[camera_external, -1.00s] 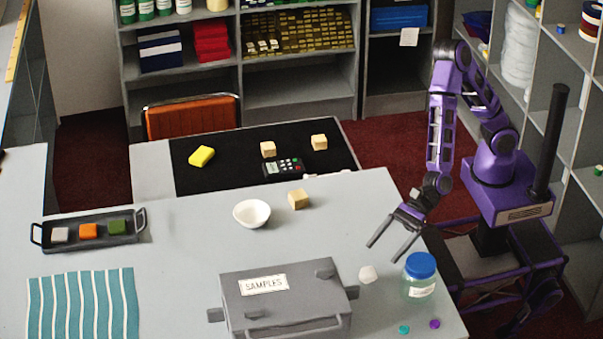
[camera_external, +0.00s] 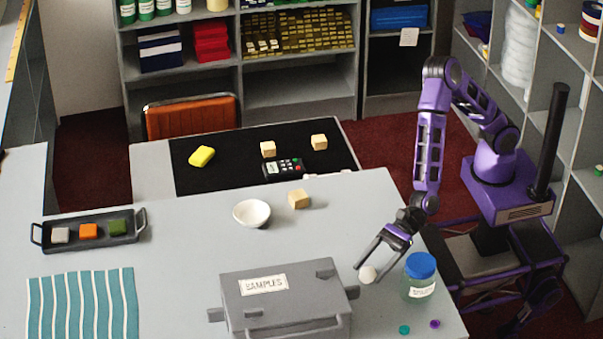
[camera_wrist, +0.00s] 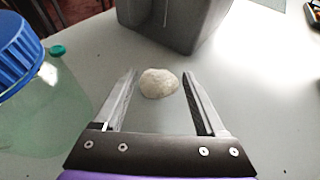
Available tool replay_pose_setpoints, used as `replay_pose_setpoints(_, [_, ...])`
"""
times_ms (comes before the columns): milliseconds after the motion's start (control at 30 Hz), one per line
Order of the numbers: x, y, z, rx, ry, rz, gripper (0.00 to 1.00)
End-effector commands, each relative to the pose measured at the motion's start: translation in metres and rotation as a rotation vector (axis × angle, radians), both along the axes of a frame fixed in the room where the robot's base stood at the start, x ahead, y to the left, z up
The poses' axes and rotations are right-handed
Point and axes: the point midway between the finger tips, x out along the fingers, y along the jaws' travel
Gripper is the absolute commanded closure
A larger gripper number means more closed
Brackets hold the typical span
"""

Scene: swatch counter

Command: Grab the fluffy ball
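The fluffy ball is a small off-white ball (camera_external: 368,274) on the grey counter, between the sample box and the jar. In the wrist view the ball (camera_wrist: 158,83) lies between the tips of my open fingers, with a gap on each side. My gripper (camera_external: 369,259) is open and tilted down at the ball in the external view. It also shows in the wrist view (camera_wrist: 160,76), with nothing held. Whether a finger touches the ball cannot be told from the external view.
A glass jar with a blue lid (camera_external: 420,277) stands close to the right of the ball. The grey SAMPLES box (camera_external: 290,290) stands to its left. A teal cap (camera_external: 404,330) and a purple cap (camera_external: 435,324) lie in front. A white bowl (camera_external: 252,213) and wooden cube (camera_external: 299,198) are farther back.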

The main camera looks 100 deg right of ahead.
Motion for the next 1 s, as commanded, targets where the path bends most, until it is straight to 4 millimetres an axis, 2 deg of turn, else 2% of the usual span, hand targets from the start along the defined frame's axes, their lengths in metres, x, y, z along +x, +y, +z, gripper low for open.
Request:
replay_pose_setpoints(33, [0.0,0.0,0.0,0.0,0.0,0.0,0.38])
replay_pose_setpoints(367, [0.0,0.0,0.0,0.0,0.0,0.0,0.97])
replay_pose_setpoints(567, [0.0,0.0,0.001,0.0,0.0,0.0,0.97])
replay_pose_setpoints(667, [0.0,0.0,0.008,0.001,-0.003,-0.001,0.97])
replay_pose_setpoints(1000, [0.001,0.0,0.073,0.001,-0.006,-0.002,0.97])
